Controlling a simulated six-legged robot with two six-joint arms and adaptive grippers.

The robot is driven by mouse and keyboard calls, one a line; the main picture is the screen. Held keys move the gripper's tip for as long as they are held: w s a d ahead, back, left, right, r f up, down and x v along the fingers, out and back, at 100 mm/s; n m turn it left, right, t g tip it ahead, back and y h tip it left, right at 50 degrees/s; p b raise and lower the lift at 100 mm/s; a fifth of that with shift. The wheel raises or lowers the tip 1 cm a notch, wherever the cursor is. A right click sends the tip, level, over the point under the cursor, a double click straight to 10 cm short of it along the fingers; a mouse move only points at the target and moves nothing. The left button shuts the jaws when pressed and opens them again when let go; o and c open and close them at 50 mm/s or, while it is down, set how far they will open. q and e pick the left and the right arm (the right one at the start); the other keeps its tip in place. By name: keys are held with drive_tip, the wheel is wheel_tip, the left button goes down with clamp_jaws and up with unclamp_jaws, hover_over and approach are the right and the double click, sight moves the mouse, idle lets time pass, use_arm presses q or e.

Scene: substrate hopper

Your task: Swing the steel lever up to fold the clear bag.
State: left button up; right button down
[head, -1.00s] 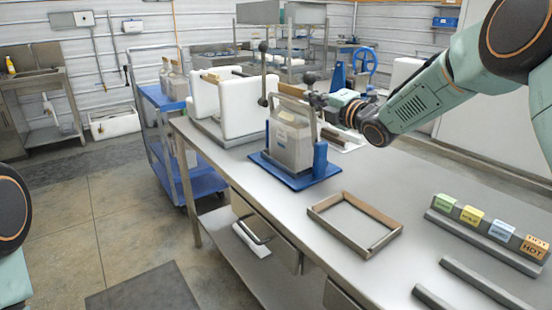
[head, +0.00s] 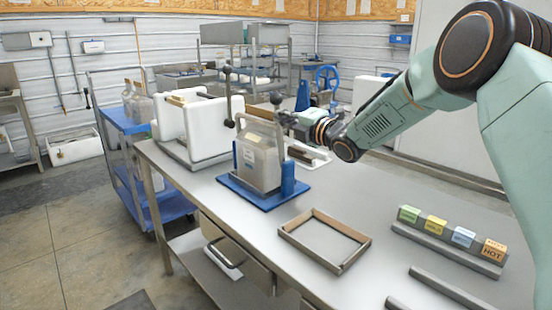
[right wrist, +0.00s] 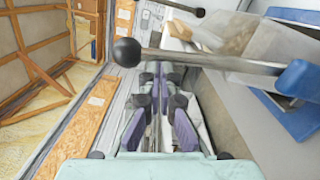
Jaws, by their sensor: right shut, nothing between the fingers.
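The clear bag (head: 258,165) stands upright in a blue stand (head: 238,192) on the steel table and looks filled with something pale. The steel lever (head: 282,140) rises from the stand's blue post (head: 287,178) to a black ball knob (head: 276,98). My right gripper (head: 287,119) is shut and empty beside the lever, just below the knob. In the right wrist view the lever (right wrist: 215,63) crosses in front of the tips of my right gripper (right wrist: 160,85); I cannot tell whether they touch. My left gripper is out of view.
A white machine (head: 205,128) with another knobbed lever (head: 228,95) stands behind the bag. An empty wooden frame (head: 295,240) lies in front, and a rack of labelled blocks (head: 450,248) lies at right. A blue cart (head: 125,120) stands left of the table.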

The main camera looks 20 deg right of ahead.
drive_tip(key=v, duration=1.1)
drive_tip(key=shift+s, duration=0.3)
drive_tip(key=shift+a, duration=0.2)
drive_tip(key=shift+d, duration=0.2)
drive_tip(key=shift+f, duration=0.1)
